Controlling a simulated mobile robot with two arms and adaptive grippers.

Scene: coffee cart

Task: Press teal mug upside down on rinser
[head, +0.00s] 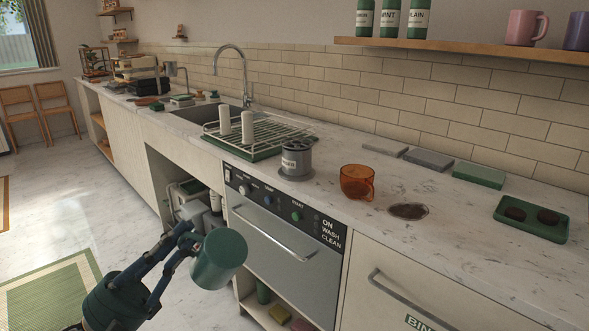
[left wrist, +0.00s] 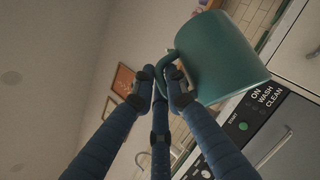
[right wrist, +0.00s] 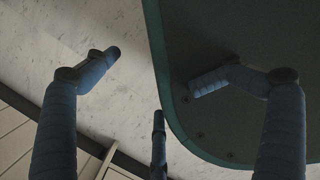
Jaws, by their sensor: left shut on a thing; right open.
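My left gripper (head: 188,238) is shut on the handle of the teal mug (head: 217,260), in front of the dishwasher and below counter height. The mug is tilted, and its opening does not show. In the left wrist view the fingers (left wrist: 168,80) close around the mug's handle, with the mug body (left wrist: 220,60) to their right.
An orange glass mug (head: 357,182) stands right of the grey cylinder, with a round brown-filled opening (head: 408,211) beyond it.

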